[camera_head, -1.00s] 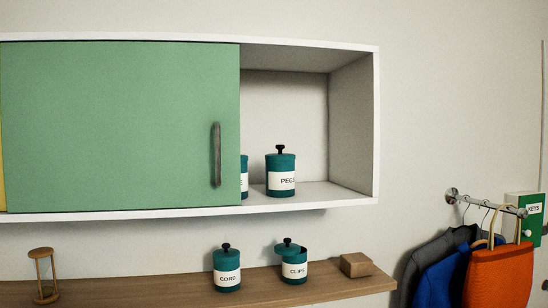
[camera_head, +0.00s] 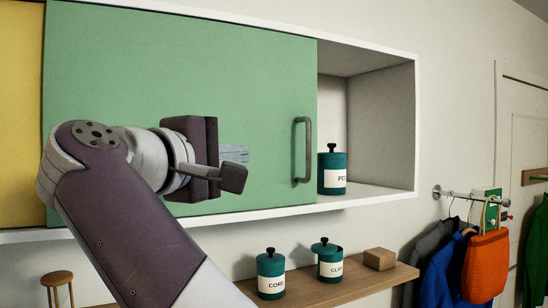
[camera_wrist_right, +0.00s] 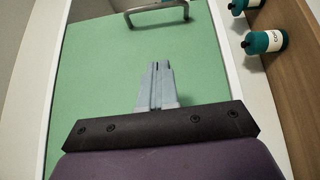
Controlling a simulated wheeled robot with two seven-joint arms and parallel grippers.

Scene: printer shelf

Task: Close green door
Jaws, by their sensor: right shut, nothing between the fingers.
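The green door (camera_head: 250,80) is a flat sliding panel on a white wall cabinet (camera_head: 372,48). It covers the middle of the cabinet front, and the right end stands open. Its grey upright handle (camera_head: 302,150) is near the door's right edge. My right gripper (camera_head: 246,153) is in front of the door, left of the handle and apart from it. Its fingers are shut and empty. The right wrist view shows the fingers (camera_wrist_right: 158,85) pointing over the green door (camera_wrist_right: 100,75) toward the handle (camera_wrist_right: 155,9). My left gripper is not in view.
A teal PEGS jar (camera_head: 332,172) stands in the open right compartment, partly behind the door's edge. A yellow panel (camera_head: 22,110) is at the left. Below, a wooden shelf (camera_head: 340,291) holds teal jars and a wooden block (camera_head: 379,259). Clothes hang at the right.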

